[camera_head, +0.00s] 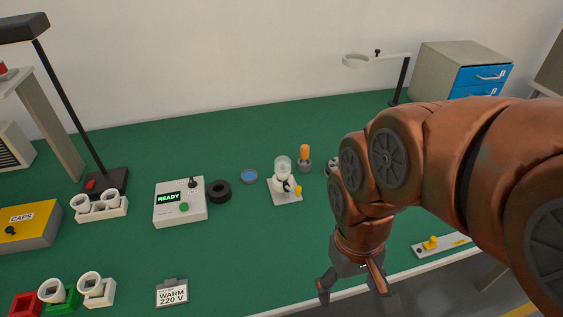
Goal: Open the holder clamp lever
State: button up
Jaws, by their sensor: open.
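The bulb holder (285,198) stands on the green bench right of centre, on a pale square base. A clear glass bulb (283,164) sits upright in its top. A small lever with a yellow knob (298,190) sticks out at the holder's right side, beside a dark part. I cannot tell whether the lever is open or closed. My gripper (353,287) is open and points down near the bench's front edge, to the right of and nearer than the holder. It is apart from the lever and holds nothing visible.
A tester (180,212) showing READY, a black ring (219,191) and a blue disc (249,176) lie left of the holder. An orange-topped piece (304,154) stands close behind it. A lamp (356,62) stands at the back right. The bench between holder and front edge is clear.

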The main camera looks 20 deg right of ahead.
aim_at(286, 186)
jog(key=k, duration=1.25)
jog(key=u, duration=0.65)
jog(key=i, duration=1.4)
jog(key=z, duration=0.5)
